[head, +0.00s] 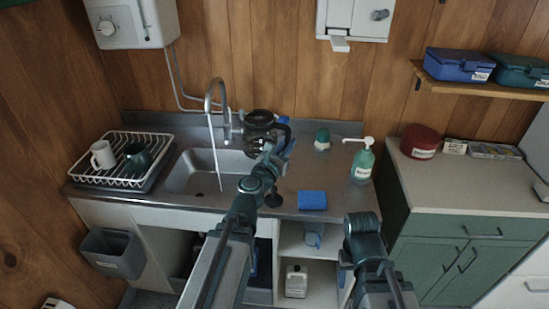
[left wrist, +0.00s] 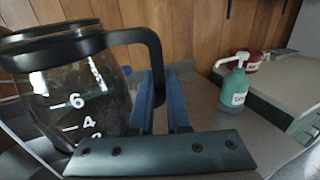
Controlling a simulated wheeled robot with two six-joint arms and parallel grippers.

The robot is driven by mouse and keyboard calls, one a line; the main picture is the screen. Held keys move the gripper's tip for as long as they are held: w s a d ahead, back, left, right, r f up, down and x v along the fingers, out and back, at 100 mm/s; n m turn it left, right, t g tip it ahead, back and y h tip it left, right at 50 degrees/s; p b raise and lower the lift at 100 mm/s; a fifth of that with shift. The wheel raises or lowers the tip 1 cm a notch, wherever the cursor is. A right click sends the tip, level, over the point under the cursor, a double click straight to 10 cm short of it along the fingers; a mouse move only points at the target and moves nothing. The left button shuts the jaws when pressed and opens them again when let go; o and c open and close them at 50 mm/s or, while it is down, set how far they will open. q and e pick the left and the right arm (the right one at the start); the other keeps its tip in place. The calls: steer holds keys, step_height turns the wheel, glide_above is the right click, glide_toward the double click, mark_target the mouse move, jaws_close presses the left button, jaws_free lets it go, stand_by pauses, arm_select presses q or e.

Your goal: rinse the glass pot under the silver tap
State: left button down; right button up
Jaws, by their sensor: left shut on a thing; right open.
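The glass pot (head: 259,122) has a black lid and handle and is held above the back right edge of the sink basin. My left gripper (head: 283,146) is shut on its handle; in the left wrist view the pot (left wrist: 85,100) shows white number marks and the handle between the blue fingers (left wrist: 160,105). The silver tap (head: 217,88) arches over the basin, and a thin water stream (head: 215,155) falls from it to the left of the pot, apart from it. My right gripper (head: 345,266) is low in front of the counter, mostly hidden by its arm; it is open.
A dish rack (head: 121,181) with a white mug (head: 103,155) and a dark mug (head: 137,156) stands left of the sink (head: 184,172). A blue sponge (head: 312,200), a green-capped item (head: 322,139) and a soap pump bottle (head: 362,163) stand on the right of the counter.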

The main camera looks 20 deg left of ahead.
mark_target(251, 155)
arm_select(q)
steer(key=shift+w+d+f, duration=0.1)
steer(key=shift+d, duration=0.15)
steer(key=shift+w+a+f+y+b, duration=0.2)
steer(key=shift+f+y+b, duration=0.05)
steer(key=shift+y+b, duration=0.1)
steer(key=a+f+n+y+b, duration=0.1)
steer(key=a+y, duration=0.1)
steer(key=w+a+f+n+y+b, duration=0.1)
steer(key=a+f+n+y, duration=0.1)
steer(key=a+f+n+y+b, duration=0.1)
steer(key=a+n+y+b, duration=0.1)
steer(key=a+y, duration=0.1)
steer(key=shift+w+a+f+g, duration=0.1)
steer(key=shift+w+f+g, duration=0.05)
steer(key=shift+g, duration=0.15)
steer(key=a+n+g+y+b, duration=0.1)
steer(key=s+a+f+n+y, duration=0.1)
steer(key=a+y, duration=0.1)
steer(key=a+f+n+g+y+b, duration=0.1)
steer(key=a+y, duration=0.1)
steer(key=shift+s+f+n+g+b, duration=0.2)
steer(key=shift+s+n+g+b, duration=0.1)
steer(key=shift+s+b, duration=0.1)
steer(key=w+a+f+y+b, duration=0.1)
steer(key=w+a+f+b, duration=0.2)
steer(key=w+a, duration=0.6)
steer(key=shift+w+a+n+g, duration=0.25)
steer(key=shift+w+n+g, duration=0.15)
steer(key=shift+w, duration=0.3)
